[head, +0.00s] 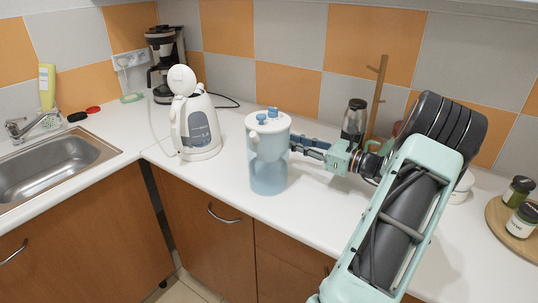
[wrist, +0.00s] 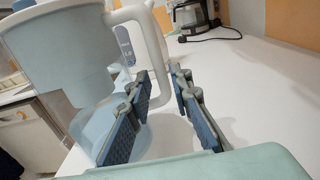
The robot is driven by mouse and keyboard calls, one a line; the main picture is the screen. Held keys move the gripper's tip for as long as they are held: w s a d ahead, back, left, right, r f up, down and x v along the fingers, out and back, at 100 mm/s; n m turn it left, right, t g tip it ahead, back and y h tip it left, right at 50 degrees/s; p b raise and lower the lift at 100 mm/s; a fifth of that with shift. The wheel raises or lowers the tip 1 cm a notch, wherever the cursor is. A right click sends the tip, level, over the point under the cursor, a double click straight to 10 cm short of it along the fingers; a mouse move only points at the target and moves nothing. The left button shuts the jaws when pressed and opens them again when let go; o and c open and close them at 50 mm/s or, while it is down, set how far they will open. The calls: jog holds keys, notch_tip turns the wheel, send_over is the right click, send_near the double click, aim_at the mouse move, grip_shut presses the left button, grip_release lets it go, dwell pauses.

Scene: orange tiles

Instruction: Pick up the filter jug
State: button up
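The filter jug (head: 268,178) stands upright on the white counter, with a white top, blue knobs and a clear bluish body. It fills the left of the wrist view (wrist: 62,50), where its white handle (wrist: 158,62) loops toward the middle. My gripper (head: 296,146) is at the jug's right side in the head view. In the wrist view my gripper (wrist: 159,82) is open, with the handle's upright part showing in the gap between its two fingers. The left finger appears on the jug-body side of the handle. I cannot tell whether either finger touches it.
A white kettle (head: 197,130) stands left of the jug. A coffee maker (head: 164,62) is in the back corner. A dark-lidded jar (head: 355,118) and a wooden stand (head: 376,92) are behind my arm. A round board (head: 500,228) with jars is at right; a sink (head: 50,165) at left.

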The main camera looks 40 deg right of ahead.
jog(key=x, duration=0.3)
jog(key=shift+w, duration=0.25)
grip_shut()
jog(key=shift+r, duration=0.15)
